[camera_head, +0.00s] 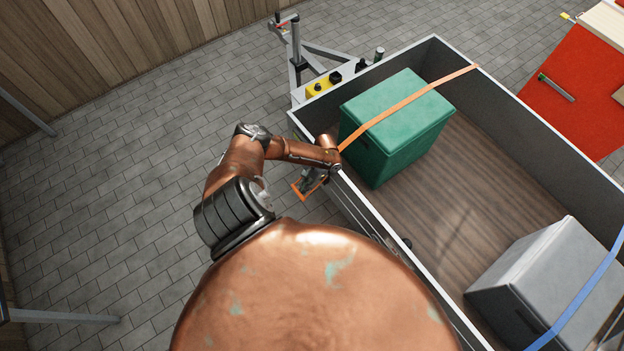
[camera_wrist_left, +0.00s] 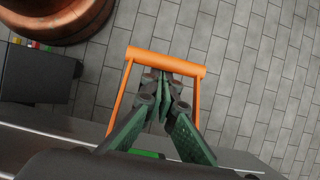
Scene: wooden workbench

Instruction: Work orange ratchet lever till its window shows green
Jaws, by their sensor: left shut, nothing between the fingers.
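The orange ratchet lever (camera_wrist_left: 165,60) is a U-shaped frame standing out from the trailer's side wall, over the paved floor. Its edge also shows in the head view (camera_head: 297,191). My left gripper (camera_wrist_left: 163,98) has its dark green fingers shut and empty, between the lever's two side arms and just short of its crossbar. In the head view the left gripper (camera_head: 311,181) is small and partly hidden by its wrist. A bright green strip (camera_wrist_left: 147,153) shows near the lever's base, partly covered by the fingers; I take it for the window. My right gripper is out of view.
The trailer's side wall (camera_head: 368,206) runs close beside my left arm. Inside stand a green crate (camera_head: 385,150) under an orange strap (camera_head: 400,112) and a grey crate (camera_head: 530,275) under a blue strap (camera_head: 585,295). Open paved floor lies to the left.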

